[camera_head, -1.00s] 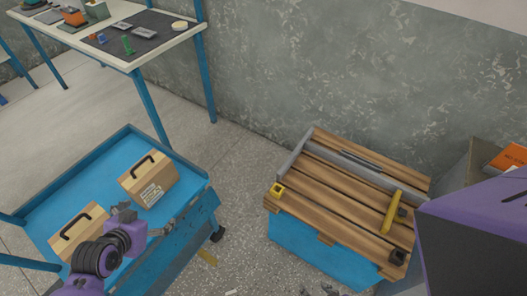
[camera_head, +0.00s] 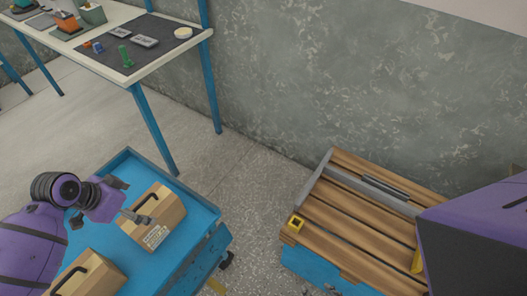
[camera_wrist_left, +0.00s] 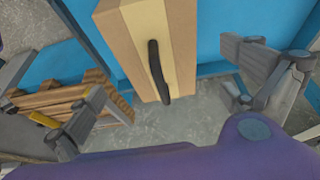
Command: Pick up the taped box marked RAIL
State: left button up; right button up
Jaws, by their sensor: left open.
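A tan taped box (camera_head: 150,217) with a black handle and a printed label on its side sits on the blue cart (camera_head: 198,205). The label is too small to read. A second tan box (camera_head: 108,277) with a black handle stands nearer on the same cart, partly cut off by the frame edge. My left gripper (camera_head: 128,199) is open, with its fingers beside and over the left of the farther box. In the left wrist view, a box (camera_wrist_left: 137,35) and its black handle (camera_wrist_left: 157,70) show between the spread fingers. My right gripper is out of view.
A blue crate with a wooden slatted top (camera_head: 345,215) stands to the right, with grey rails and yellow pieces on it. A table (camera_head: 130,62) with small objects on a dark mat stands behind, by the wall. Grey floor lies between.

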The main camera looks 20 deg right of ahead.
aim_at(145, 210)
pick_arm(q)
jog(key=shift+d+f, duration=0.15)
jog(key=shift+f, duration=0.4)
jog(key=shift+s+d+f, duration=0.15)
jog(key=shift+s+f, duration=0.05)
jog(key=shift+f, duration=0.15)
jog(key=x, duration=0.4)
jog(key=shift+w+f, duration=0.25)
jog(key=shift+f, duration=0.4)
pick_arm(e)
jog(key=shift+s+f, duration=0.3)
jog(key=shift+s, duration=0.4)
pick_arm(q)
jog(key=shift+w, duration=0.1)
jog(key=c, duration=1.9)
jog(key=shift+w+r, duration=0.15)
jog(key=shift+r, duration=0.05)
jog(key=shift+c, duration=1.4)
jog(key=shift+r, duration=0.1)
